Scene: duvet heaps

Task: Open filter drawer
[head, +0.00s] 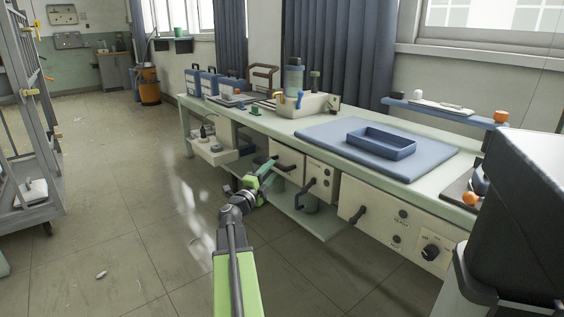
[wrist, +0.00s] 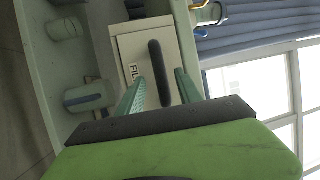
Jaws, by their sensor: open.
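The filter drawer's cream front (wrist: 130,48) shows in the wrist view, with lettering starting "FIL"; the rest is hidden by a finger. Its dark bar handle (wrist: 158,62) appears between my two green fingers. In the head view a cream drawer front (head: 286,153) under the bench, just beyond my gripper, seems to be the same one, and it looks closed. My gripper (head: 268,170) is open and holds nothing. I cannot tell whether the fingers reach around the handle or stop short of it.
The pale green bench (head: 455,172) runs along the wall, with a blue tray (head: 382,144) on a blue mat. A pulled-out drawer (head: 213,153) juts out left of my gripper. A dark box-like object (head: 525,200) fills the right edge.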

